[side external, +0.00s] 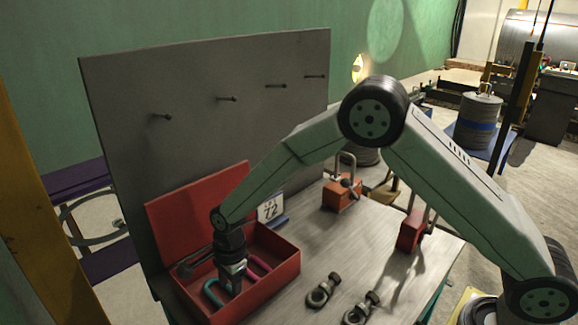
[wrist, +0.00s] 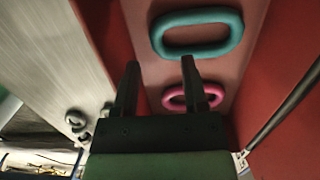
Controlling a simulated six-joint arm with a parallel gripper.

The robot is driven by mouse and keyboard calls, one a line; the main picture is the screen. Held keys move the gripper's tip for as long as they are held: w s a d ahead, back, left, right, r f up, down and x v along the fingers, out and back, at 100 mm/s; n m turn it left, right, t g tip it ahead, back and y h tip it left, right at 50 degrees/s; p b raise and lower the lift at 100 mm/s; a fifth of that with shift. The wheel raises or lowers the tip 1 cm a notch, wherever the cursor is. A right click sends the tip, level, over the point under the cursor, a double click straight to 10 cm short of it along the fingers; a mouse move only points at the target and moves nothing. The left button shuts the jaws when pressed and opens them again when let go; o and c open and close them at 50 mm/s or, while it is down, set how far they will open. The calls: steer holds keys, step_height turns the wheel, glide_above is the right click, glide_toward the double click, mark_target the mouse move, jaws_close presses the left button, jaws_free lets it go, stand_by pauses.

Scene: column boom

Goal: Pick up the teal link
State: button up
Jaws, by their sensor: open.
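The teal link (side external: 211,294) is an oblong ring lying in the open red toolbox (side external: 268,287). In the wrist view the teal link (wrist: 197,15) lies flat and whole, ahead of the fingertips and mostly to the right. My gripper (side external: 231,283) points down into the box beside the link and partly hides it in the side view. In the wrist view my gripper (wrist: 160,65) is open with nothing between its fingers. The right fingertip appears just below the link's near edge; I cannot tell whether they touch.
A pink link (wrist: 174,92) lies in the box, partly behind the right finger; it also shows in the side view (side external: 259,265). The red lid (side external: 190,199) stands raised behind. Shackles (side external: 322,290), an orange padlock-like block (side external: 341,195) and a red one (side external: 412,231) stand on the bench.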

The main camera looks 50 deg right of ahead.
steer(key=shift+a+f, duration=0.1)
steer(key=shift+f, duration=2.3)
jaws_close()
